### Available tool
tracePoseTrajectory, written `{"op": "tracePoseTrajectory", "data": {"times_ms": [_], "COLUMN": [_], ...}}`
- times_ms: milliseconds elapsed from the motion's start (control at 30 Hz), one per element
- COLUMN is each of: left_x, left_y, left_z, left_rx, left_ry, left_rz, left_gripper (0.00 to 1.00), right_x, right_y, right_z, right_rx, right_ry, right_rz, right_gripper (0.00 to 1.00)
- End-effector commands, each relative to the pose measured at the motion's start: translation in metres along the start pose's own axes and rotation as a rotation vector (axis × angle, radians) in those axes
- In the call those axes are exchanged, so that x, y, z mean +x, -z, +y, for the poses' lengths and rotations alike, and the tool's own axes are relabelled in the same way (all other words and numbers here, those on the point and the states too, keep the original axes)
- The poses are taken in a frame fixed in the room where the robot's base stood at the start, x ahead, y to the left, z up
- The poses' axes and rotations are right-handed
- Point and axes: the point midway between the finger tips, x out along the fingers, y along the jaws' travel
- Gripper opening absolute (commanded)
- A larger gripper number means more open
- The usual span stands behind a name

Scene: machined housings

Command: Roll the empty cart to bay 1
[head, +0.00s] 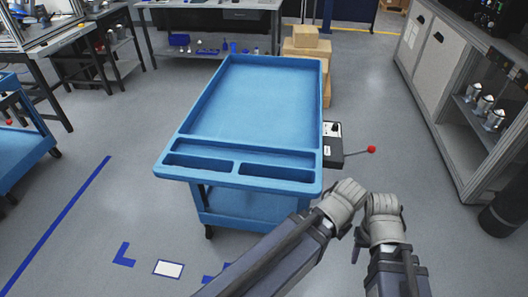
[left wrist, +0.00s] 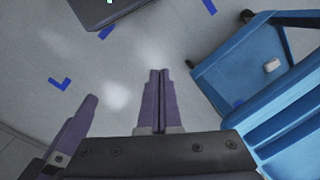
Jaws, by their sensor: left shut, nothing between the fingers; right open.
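A blue cart (head: 262,100) stands in the middle of the head view, its top tray bare. Its near end has two shallow recesses, and a lower shelf shows beneath. Part of a blue cart also shows in the left wrist view (left wrist: 228,72), with a small pale item or label low on it. My left gripper (left wrist: 160,72) is shut and empty, apart from the cart. My right gripper (head: 358,251) is open and empty near the cart's near right corner; one finger shows, the other is hidden. A white floor plate (head: 168,269) lies near blue corner marks; no bay number is readable.
Another blue cart (head: 18,148) stands at the left edge with a red item. A black box (head: 332,145) with a red-knobbed lever is close to the cart's right side. Cardboard boxes (head: 305,40) stand behind; a shelf cabinet (head: 455,100) lines the right.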

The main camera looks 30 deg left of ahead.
Motion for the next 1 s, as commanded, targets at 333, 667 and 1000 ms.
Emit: {"op": "tracePoseTrajectory", "data": {"times_ms": [333,667,1000], "left_x": [0.0,-0.003,-0.008], "left_y": [0.0,0.017,0.055], "left_z": [0.0,-0.03,-0.175], "left_rx": [0.0,0.107,0.613], "left_ry": [0.0,-0.01,0.039], "left_rz": [0.0,0.027,0.151], "left_gripper": [0.0,0.27,0.65], "right_x": [0.0,-0.005,-0.021], "right_y": [0.0,0.0,-0.001], "right_z": [0.0,0.001,0.002], "right_rx": [0.0,0.0,0.0], "right_ry": [0.0,0.0,0.0], "right_rz": [0.0,0.0,0.0], "right_gripper": [0.5,0.5,0.5]}}
